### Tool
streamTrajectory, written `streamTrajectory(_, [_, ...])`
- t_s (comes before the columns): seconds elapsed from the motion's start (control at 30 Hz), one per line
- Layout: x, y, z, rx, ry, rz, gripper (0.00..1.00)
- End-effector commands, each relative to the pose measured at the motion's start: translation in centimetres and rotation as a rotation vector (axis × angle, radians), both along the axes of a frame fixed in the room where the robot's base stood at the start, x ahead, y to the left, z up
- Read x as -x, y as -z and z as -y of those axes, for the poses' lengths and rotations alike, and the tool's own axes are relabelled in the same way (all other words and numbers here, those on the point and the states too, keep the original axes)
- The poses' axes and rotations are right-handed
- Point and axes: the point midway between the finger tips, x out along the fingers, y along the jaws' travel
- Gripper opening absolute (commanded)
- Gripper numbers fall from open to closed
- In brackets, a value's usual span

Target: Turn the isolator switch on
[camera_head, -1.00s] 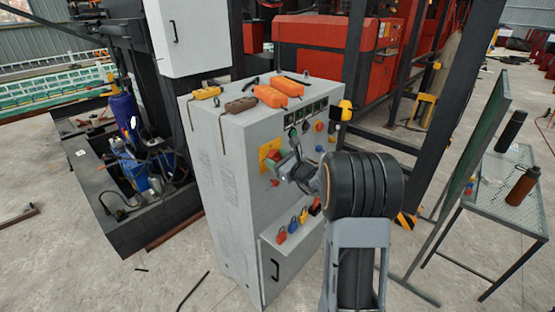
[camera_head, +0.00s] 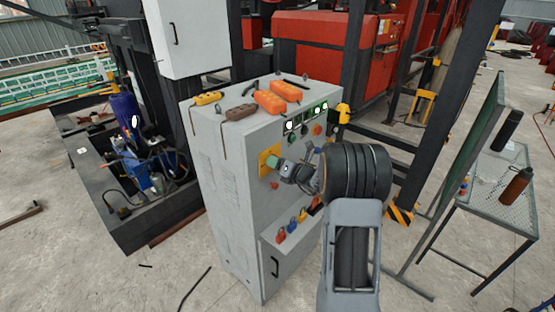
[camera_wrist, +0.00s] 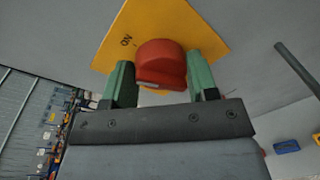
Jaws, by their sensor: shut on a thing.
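The isolator switch is a red handle (camera_wrist: 161,63) on a yellow plate (camera_wrist: 205,42) marked "ON", seen tilted in the wrist view. My gripper (camera_wrist: 163,84) has its green fingers on either side of the red handle and is shut on it. In the head view the yellow plate (camera_head: 265,165) is on the front of the grey cabinet (camera_head: 232,185). My gripper (camera_head: 274,163) reaches it from the right, and it hides the red handle there. Lamps or meters in the row (camera_head: 305,117) above the switch glow white and green.
Orange boxes (camera_head: 270,102) and a yellow one (camera_head: 208,98) lie on the cabinet top. Coloured padlocks (camera_head: 292,225) sit on a lower ledge. A yellow device (camera_head: 343,112) is at the cabinet's right edge. A mesh table (camera_head: 495,180) with bottles stands at right.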

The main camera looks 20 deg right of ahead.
Motion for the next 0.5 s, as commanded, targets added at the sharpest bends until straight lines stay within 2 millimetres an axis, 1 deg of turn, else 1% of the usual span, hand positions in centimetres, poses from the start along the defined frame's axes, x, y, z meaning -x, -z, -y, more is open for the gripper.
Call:
streamTrajectory(0.03, [0.00,-0.28,0.07,-0.033,0.001,-0.017,0.30])
streamTrajectory(0.2, [-0.01,-0.20,0.14,-0.137,0.002,-0.065,0.30])
streamTrajectory(0.5, [-0.04,-0.07,0.18,-0.252,0.002,-0.115,0.30])
